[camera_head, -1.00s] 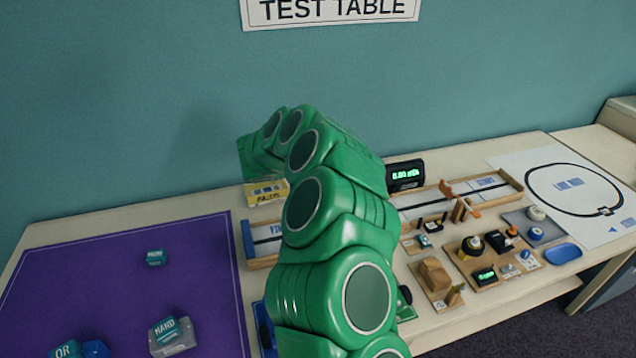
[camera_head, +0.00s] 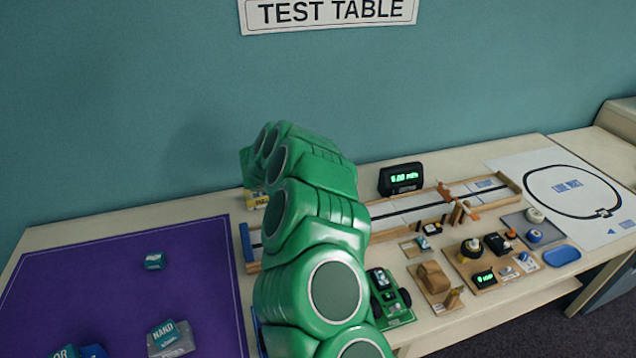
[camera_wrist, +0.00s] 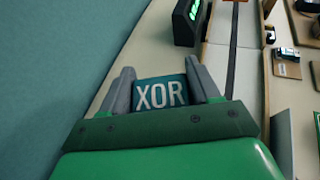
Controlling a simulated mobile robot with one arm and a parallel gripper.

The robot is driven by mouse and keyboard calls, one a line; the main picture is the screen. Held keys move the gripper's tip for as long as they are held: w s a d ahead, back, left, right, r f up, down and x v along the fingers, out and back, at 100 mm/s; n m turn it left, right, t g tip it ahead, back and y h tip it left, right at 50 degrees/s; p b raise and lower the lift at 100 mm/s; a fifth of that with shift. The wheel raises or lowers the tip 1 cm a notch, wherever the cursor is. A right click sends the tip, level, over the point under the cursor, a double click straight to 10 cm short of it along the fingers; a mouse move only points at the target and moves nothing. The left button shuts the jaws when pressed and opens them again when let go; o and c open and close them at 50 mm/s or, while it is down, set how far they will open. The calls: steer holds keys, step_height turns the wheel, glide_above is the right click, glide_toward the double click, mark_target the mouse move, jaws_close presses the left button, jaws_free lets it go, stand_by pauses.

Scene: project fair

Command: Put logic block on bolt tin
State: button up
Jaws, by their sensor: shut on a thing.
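My gripper (camera_wrist: 158,78) shows in the wrist view, its two grey fingers shut on a teal logic block marked XOR (camera_wrist: 160,94). In the head view my green arm hides the gripper and this block. A small yellow-labelled box (camera_head: 254,199), which may be the bolt tin, stands near the wall at the back, partly covered by my arm. I cannot read its label clearly, and it is not seen in the wrist view. I cannot tell the distance between the held block and the box.
A purple mat (camera_head: 95,290) at the left bears other logic blocks, including one marked NAND (camera_head: 168,337). A wooden track (camera_head: 400,213) with a black display (camera_head: 400,180) lies to the right. A green vehicle (camera_head: 388,297) and several small exhibits stand nearer the front.

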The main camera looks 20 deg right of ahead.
steer(key=shift+w+d+f, duration=0.4)
steer(key=shift+w+f, duration=1.1)
steer(key=shift+w, duration=0.65)
steer(key=shift+w+d+f, duration=0.35)
steer(key=shift+w+f, duration=1.1)
steer(key=shift+w, duration=0.7)
steer(key=shift+w+d+f, duration=0.4)
steer(key=shift+w+f, duration=1.1)
steer(key=shift+w, duration=0.65)
steer(key=shift+f, duration=0.1)
steer(key=shift+w+d+f, duration=0.1)
steer(key=shift+w+f, duration=0.15)
steer(key=shift+f, duration=1.6)
steer(key=shift+f, duration=0.1)
steer(key=o, duration=1.1)
